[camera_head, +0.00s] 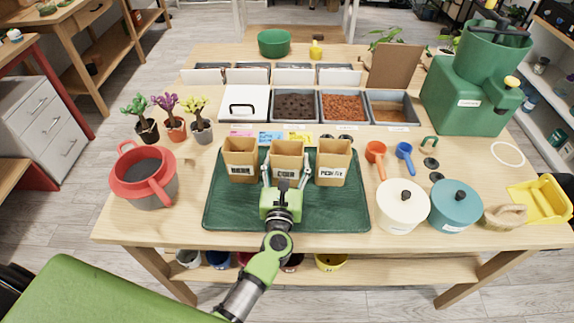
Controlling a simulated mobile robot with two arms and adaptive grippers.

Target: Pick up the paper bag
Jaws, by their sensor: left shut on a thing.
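Three open-topped brown paper bags with printed labels stand in a row on a dark green mat (225,212). They are the left bag (241,158), the middle bag (287,160) and the right bag (333,162). My left gripper (286,174) is shut on the middle paper bag, with one finger on each side of it. The gripper body hides the bottom of this bag, so I cannot tell whether it touches the mat. My right gripper is not in view.
Left of the mat stands a red-rimmed grey pot (146,177). Right of it are a cream lidded pot (403,206), a blue lidded pot (457,206) and two scoops. Filled trays (343,106) line the back, with a green machine (470,95) at the back right.

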